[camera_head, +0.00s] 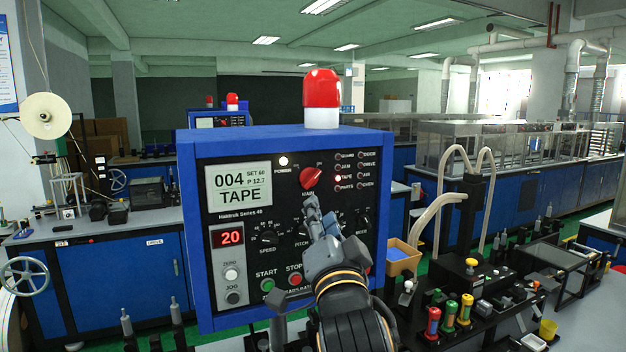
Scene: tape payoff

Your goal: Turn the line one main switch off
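The blue control box (190,230) with a black front panel stands in the middle of the head view. Its red main switch (310,177) is a round knob above the word MAIN, with its grip bar slanting up to the right. The small marks around it are too small to read surely. My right gripper (313,205) is in front of the panel, its fingertips just below the switch and seemingly apart from it. It is seen from behind, so its finger gap is unclear, and it hides part of the lower knobs. My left gripper is not in view.
A red beacon (321,90) tops the box. The panel has a lit power lamp (283,161), a display (238,187) reading TAPE, a green start button (267,285) and a red stop button (295,279). A black bench fixture (465,215) with hoses stands at right.

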